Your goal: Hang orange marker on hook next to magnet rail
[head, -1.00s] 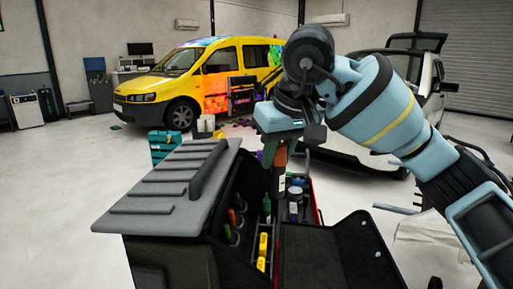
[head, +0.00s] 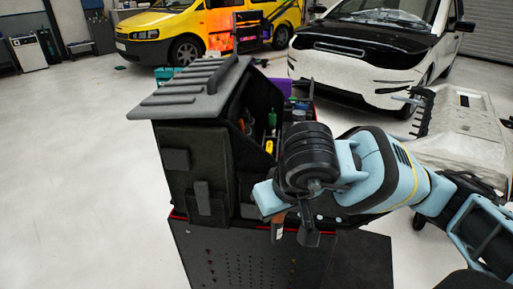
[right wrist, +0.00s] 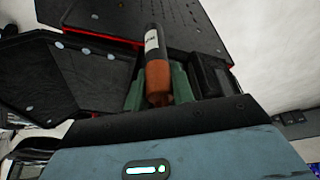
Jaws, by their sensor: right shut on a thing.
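The orange marker (right wrist: 157,80), with a white label and dark end, is held between the fingers of my right gripper (right wrist: 160,98) in the right wrist view. In the head view, my right gripper (head: 292,222) hangs pointing down at the near side of the tool cart, and the marker (head: 278,226) shows below it. The marker stands out in front of the cart's dark perforated side panel (head: 225,262); whether it touches the panel cannot be told. I cannot make out the hook or magnet rail clearly. My left gripper is in no view.
A black tool box with a raised grey lid (head: 190,90) stands on the cart, with tools inside. A grey cart with a black toothed strip (head: 424,112) stands right. A yellow van (head: 165,35) and a white-and-black car (head: 370,50) are behind. The floor at left is clear.

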